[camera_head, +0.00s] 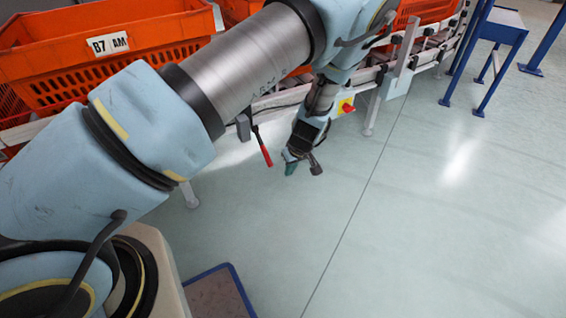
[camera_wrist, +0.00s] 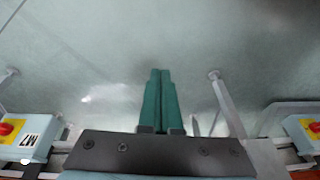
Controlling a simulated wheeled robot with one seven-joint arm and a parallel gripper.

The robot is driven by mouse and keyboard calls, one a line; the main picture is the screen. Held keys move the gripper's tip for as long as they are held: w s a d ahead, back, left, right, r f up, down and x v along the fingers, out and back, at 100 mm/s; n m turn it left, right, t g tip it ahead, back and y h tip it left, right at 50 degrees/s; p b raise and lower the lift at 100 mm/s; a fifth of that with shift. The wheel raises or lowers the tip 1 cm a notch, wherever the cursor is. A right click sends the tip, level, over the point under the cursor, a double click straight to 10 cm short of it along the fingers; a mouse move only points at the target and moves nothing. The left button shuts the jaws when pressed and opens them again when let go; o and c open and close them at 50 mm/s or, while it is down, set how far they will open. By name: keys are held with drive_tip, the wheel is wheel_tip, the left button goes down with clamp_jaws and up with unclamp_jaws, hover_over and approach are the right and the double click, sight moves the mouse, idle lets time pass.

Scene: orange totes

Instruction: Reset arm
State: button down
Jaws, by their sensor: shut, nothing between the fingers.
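My gripper (camera_head: 299,163) hangs below my bent arm in the head view, over the open floor beside the conveyor. In the wrist view its two green fingers (camera_wrist: 161,90) lie side by side, shut with nothing between them. The fingers point at bare floor. My arm crosses the head view from lower left to top centre and hides part of the conveyor and totes.
Orange totes (camera_head: 60,58) stand on the conveyor, one labelled B7/AM. A red-handled lever (camera_head: 264,148) and a red-yellow switch (camera_head: 346,106) are close to my gripper. A blue-framed table (camera_head: 500,30) stands at upper right. The floor (camera_head: 430,220) at right is clear.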

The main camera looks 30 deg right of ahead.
drive_tip(key=shift+s, duration=0.5)
drive_tip(key=w+a+r+g, duration=0.1)
drive_tip(key=w+a+r, duration=0.3)
drive_tip(key=a+r, duration=0.65)
drive_tip(key=w+a+r+g, duration=0.1)
drive_tip(key=w+a+r, duration=0.4)
drive_tip(key=a+r, duration=0.55)
drive_tip(key=s+a+r, duration=0.4)
drive_tip(key=a+r, duration=0.1)
drive_tip(key=a, duration=0.5)
drive_tip(key=s+a+r, duration=0.4)
drive_tip(key=a+r, duration=0.2)
drive_tip(key=a, duration=0.3)
wheel_tip(320, 180, up, 24)
drive_tip(key=p, duration=2.4)
drive_tip(key=shift+f+m+h, duration=0.2)
drive_tip(key=shift+m+h, duration=0.1)
drive_tip(key=shift+h, duration=0.1)
